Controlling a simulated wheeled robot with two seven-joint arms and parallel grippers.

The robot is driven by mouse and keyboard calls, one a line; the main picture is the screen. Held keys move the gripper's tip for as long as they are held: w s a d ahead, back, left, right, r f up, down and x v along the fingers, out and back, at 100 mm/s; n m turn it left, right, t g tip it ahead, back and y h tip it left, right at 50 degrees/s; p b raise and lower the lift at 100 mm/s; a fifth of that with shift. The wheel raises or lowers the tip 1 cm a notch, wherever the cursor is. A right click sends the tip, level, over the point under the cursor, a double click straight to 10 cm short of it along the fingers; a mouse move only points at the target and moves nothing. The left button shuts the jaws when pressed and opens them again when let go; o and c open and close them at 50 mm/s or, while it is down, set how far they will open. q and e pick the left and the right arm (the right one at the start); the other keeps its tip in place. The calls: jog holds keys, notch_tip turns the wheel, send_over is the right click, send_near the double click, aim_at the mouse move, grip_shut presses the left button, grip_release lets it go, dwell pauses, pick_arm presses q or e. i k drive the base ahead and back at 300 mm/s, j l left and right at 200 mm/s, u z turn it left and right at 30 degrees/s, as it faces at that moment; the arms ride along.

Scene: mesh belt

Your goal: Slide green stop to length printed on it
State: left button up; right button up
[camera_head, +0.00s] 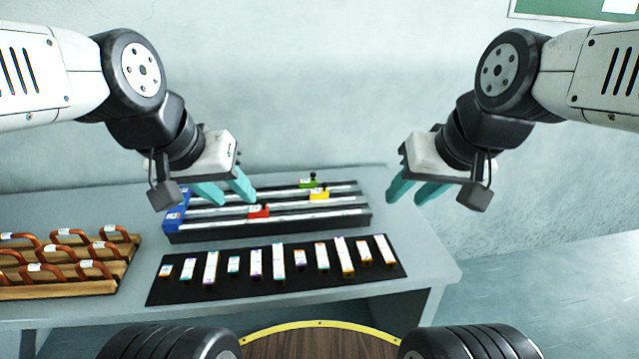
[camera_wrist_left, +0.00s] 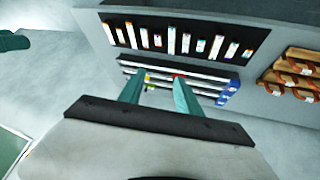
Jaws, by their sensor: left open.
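The green stop (camera_head: 308,184) sits on the farthest rail of a black rail fixture (camera_head: 345,218) on the table, right of its middle. The number printed on it is too small to read. A yellow stop (camera_head: 320,194) is on the middle rail and a red stop (camera_head: 259,212) on the nearest rail. Blue end blocks (camera_head: 175,215) close the rails at the left. My left gripper (camera_head: 227,195) is open, empty and above the left part of the fixture. My right gripper (camera_head: 411,190) is open and empty, beyond the fixture's right end. The left wrist view also shows the fixture (camera_wrist_left: 190,78).
A black mat (camera_head: 300,289) with several upright-looking labelled bars lies in front of the fixture. A wooden rack (camera_head: 100,288) with several orange-brown handled pieces is at the left. The grey table (camera_head: 425,250) is clear at the right. A wall stands behind.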

aim_at(304, 184)
jog(key=i+l+z, duration=0.1)
jog(key=i+z, duration=0.25)
jog(key=i+l+z, duration=0.1)
jog(key=z, duration=0.3)
